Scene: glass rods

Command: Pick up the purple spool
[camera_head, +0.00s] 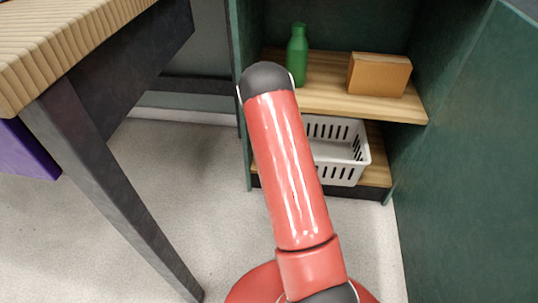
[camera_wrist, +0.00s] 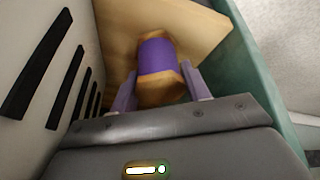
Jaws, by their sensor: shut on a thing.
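The purple spool (camera_wrist: 158,56) has a purple middle and tan, wood-like ends. It shows in the wrist view between the two pale purple fingers of my gripper (camera_wrist: 158,84), which is shut on it. The spool is over a wooden shelf board (camera_wrist: 200,28), beside the white basket's slotted wall (camera_wrist: 42,55). I cannot tell whether it touches the board. In the head view my red arm reaches toward the shelf unit; the gripper and spool are not visible there.
In the head view, the white slotted basket (camera_head: 345,173) stands on the lower shelf. A green bottle (camera_head: 297,56) and an orange-brown box (camera_head: 379,74) stand on the shelf above. The green side panel (camera_head: 460,150) is at the right, a wooden-topped table (camera_head: 60,45) at the left.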

